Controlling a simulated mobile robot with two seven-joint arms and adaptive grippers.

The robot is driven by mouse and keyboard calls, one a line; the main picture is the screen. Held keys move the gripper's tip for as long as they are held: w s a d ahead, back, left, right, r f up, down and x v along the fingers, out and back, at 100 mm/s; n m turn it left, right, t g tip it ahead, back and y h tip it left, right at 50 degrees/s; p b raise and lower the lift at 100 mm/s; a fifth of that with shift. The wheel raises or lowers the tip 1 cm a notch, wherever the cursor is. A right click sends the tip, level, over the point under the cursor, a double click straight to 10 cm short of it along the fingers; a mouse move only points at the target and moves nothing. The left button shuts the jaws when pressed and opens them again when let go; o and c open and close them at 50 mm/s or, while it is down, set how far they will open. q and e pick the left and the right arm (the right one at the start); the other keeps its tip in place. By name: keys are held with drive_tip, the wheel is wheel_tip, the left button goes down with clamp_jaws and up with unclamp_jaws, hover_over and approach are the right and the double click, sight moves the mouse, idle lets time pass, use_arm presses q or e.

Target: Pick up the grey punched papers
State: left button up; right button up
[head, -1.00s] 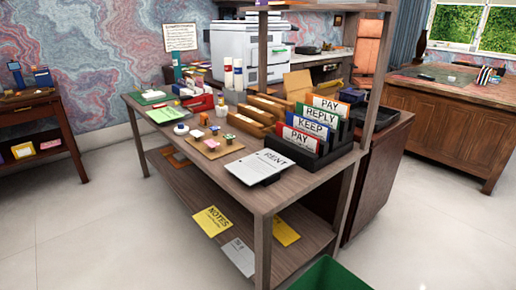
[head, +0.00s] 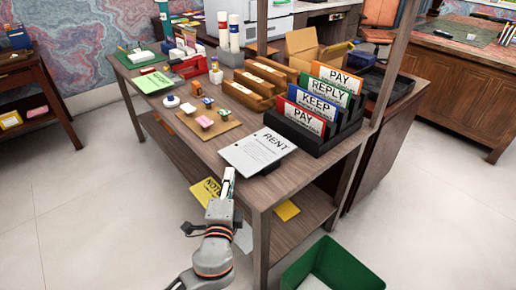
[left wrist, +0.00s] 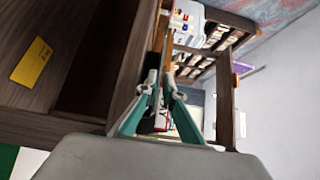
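The grey punched papers (head: 258,150), headed "RENT", lie near the front edge of the desk's top board (head: 190,150), slightly over that edge. My left gripper (head: 228,174) is in front of the desk, pointing up and away, with its fingertips close to the papers' near left corner. Whether they touch cannot be told. In the left wrist view the two fingers of my left gripper (left wrist: 161,88) stand a little apart, with a narrow gap between them. The papers cannot be made out clearly there. My right gripper is not in view.
A black sorter (head: 318,138) with labelled folders stands right of the papers. A small board with stamps (head: 207,124) lies to their left. A yellow notes sheet (head: 205,191) is on the lower shelf. A green bin (head: 335,262) stands on the floor at front right.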

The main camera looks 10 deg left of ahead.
sight(233, 165)
use_arm(q)
drive_tip(key=w, duration=0.5)
drive_tip(key=shift+w+a, duration=0.1)
drive_tip(key=shift+a, duration=0.05)
drive_tip(key=shift+c, duration=0.5)
drive_tip(key=shift+r, duration=0.1)
clamp_jaws()
